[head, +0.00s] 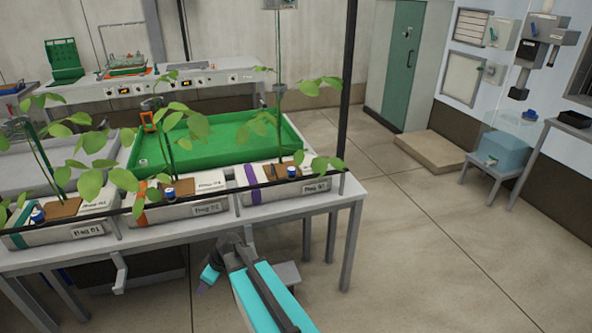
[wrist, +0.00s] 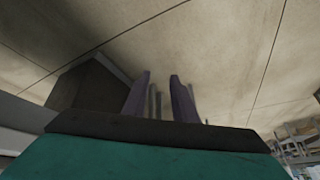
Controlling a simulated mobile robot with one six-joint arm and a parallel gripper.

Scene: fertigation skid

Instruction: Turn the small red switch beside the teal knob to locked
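I cannot make out a small red switch or a teal knob in either view. The bench at the back left (head: 160,88) has a front panel with small knobs and lit orange displays, too small to tell apart. My gripper (head: 201,290) hangs low in front of the near table, partly hidden by its own wrist. In the wrist view its two dark fingers (wrist: 159,85) stand apart with nothing between them, against the floor.
The near table (head: 345,190) holds labelled planter slabs (head: 290,190) with seedlings and a green tray (head: 225,150). A dark post stands at its right. A green-doored cabinet (head: 400,65), wall boxes (head: 500,35) and a small stool (head: 495,170) are farther right.

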